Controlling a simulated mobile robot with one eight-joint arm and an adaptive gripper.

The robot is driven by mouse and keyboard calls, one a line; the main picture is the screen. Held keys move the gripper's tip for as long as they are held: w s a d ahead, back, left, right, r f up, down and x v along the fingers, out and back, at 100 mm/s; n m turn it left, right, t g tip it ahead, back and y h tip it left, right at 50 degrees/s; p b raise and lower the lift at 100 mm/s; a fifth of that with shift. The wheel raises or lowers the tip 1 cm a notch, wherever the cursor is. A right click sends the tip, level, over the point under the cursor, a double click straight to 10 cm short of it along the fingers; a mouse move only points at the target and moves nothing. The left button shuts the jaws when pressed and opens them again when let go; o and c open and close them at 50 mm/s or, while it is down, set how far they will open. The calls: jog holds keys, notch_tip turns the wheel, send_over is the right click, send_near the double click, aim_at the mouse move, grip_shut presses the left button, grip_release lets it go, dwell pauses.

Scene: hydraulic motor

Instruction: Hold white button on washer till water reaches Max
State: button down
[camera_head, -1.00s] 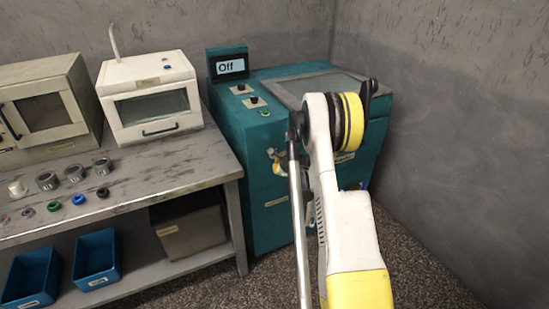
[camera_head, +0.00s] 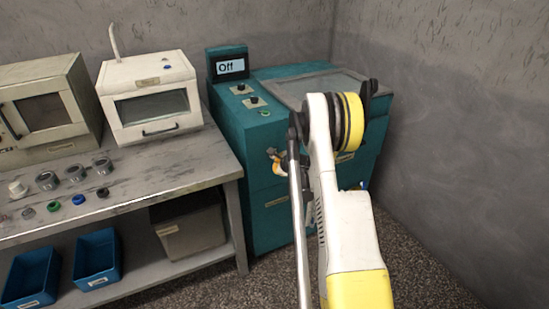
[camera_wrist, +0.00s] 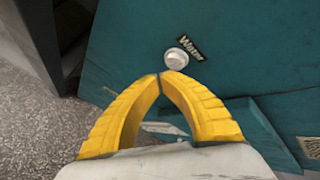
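The washer (camera_head: 265,210) is a teal cabinet with a grey lid on top, and its small display (camera_head: 231,67) reads "Off". In the wrist view the round white button (camera_wrist: 176,59) sits on the teal panel beside a dark label reading "Water". My gripper (camera_wrist: 166,76) has its yellow fingers shut, tips together and empty. The tips appear just below the button in the picture; I cannot tell whether they touch it. In the head view my arm covers part of the washer's front, and the button is not visible there.
A grey workbench (camera_head: 140,190) stands left of the washer, with a white oven-like box (camera_head: 150,95) and several small parts on it. Blue bins (camera_head: 97,258) sit on its lower shelf. A grey wall (camera_head: 460,130) closes the right side. Speckled floor is open in front.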

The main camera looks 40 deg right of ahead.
jog(key=shift+w, duration=0.1)
jog(key=shift+w+d, duration=0.1)
jog(key=shift+w, duration=0.2)
jog(key=shift+w, duration=0.4)
dwell(7.2)
